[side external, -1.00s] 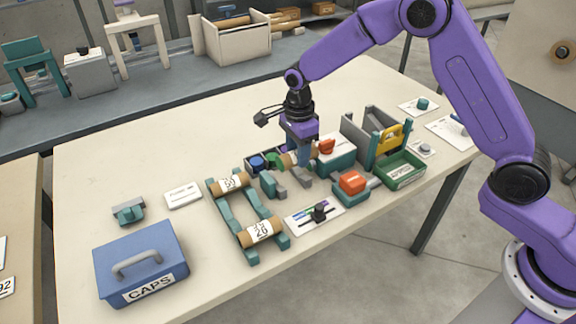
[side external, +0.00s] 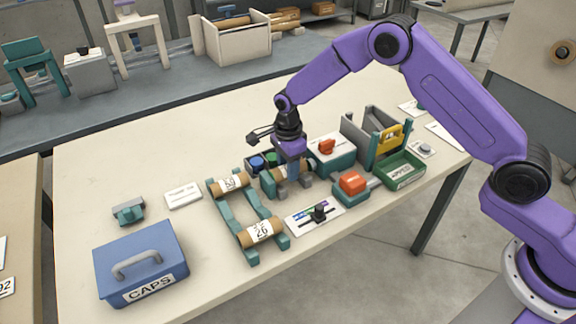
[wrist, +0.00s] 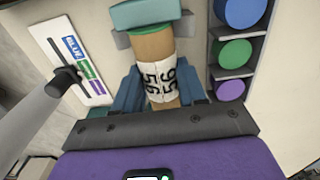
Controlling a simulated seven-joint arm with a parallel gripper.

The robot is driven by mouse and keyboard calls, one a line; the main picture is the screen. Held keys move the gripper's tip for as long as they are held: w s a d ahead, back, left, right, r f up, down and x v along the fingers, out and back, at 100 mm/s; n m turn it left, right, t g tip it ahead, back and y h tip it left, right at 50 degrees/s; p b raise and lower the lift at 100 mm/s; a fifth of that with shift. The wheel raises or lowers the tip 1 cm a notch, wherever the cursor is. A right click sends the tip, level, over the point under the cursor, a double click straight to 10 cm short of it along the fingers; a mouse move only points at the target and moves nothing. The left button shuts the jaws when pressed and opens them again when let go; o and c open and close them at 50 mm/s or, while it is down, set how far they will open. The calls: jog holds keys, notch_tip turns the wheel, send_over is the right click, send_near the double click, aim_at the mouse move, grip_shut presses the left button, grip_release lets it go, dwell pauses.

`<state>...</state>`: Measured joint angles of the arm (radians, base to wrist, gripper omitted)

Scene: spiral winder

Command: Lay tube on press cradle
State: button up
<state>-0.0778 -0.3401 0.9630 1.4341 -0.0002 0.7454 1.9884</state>
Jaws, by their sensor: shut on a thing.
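My gripper (side external: 290,178) is shut on a brown cardboard tube (wrist: 153,48) with a white number label. In the side view the tube (side external: 279,174) is partly hidden behind my fingers. I cannot tell whether the tube touches the cradle.
A teal rack (side external: 229,212) holds two labelled tubes on the left. A cap tray (wrist: 233,48) with blue, green and purple caps is beside the cradle. A slider card (side external: 316,215), an orange-topped teal device (side external: 352,187) and a green bin (side external: 402,171) are close by.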

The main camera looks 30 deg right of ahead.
jog(key=shift+f, duration=0.6)
jog(key=o, duration=1)
jog(key=shift+r, duration=0.15)
notch_tip(320, 180, up, 13)
